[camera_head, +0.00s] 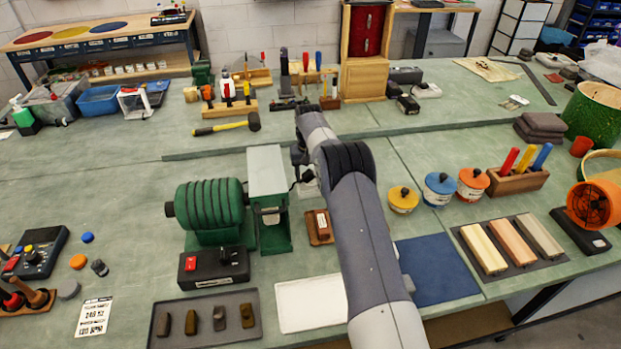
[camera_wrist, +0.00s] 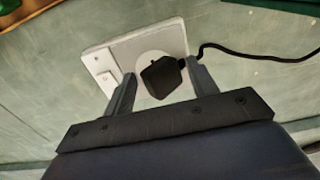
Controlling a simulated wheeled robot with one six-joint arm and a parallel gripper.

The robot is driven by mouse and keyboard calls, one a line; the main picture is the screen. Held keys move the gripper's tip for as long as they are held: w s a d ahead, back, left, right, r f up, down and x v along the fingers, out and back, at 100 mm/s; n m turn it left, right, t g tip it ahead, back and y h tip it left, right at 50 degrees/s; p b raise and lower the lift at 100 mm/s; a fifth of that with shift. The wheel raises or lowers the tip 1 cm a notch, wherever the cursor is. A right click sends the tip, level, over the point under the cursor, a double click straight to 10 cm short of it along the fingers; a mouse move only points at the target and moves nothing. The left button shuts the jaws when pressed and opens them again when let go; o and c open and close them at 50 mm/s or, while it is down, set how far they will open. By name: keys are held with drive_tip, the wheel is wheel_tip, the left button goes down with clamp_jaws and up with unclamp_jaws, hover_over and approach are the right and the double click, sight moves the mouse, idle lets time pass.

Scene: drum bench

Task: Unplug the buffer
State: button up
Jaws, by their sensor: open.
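A black plug (camera_wrist: 160,77) sits at the round face of a white socket plate (camera_wrist: 112,55) in the wrist view. A black cord (camera_wrist: 250,49) runs from the plug to the right. My gripper (camera_wrist: 163,88) is open, with one finger on each side of the plug; contact is not clear. In the head view, a green ribbed motor (camera_head: 208,205), which looks like the buffer, stands on the bench left of my arm.
A grey-topped green stand (camera_head: 267,170) is close left of my wrist. A black switch box (camera_head: 213,268) lies in front of the motor. Several lidded pots (camera_head: 439,189) stand to the right. A raised bench edge (camera_head: 230,151) runs behind.

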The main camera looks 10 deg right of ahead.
sight(309, 172)
drive_tip(key=shift+f, duration=0.2)
drive_tip(key=c, duration=1.2)
drive_tip(key=shift+r, duration=0.15)
drive_tip(key=shift+r+p, duration=0.3)
drive_tip(key=shift+r, duration=0.05)
drive_tip(key=shift+r+p, duration=1.65)
drive_tip(key=shift+r, duration=1.05)
drive_tip(key=o, duration=1.4)
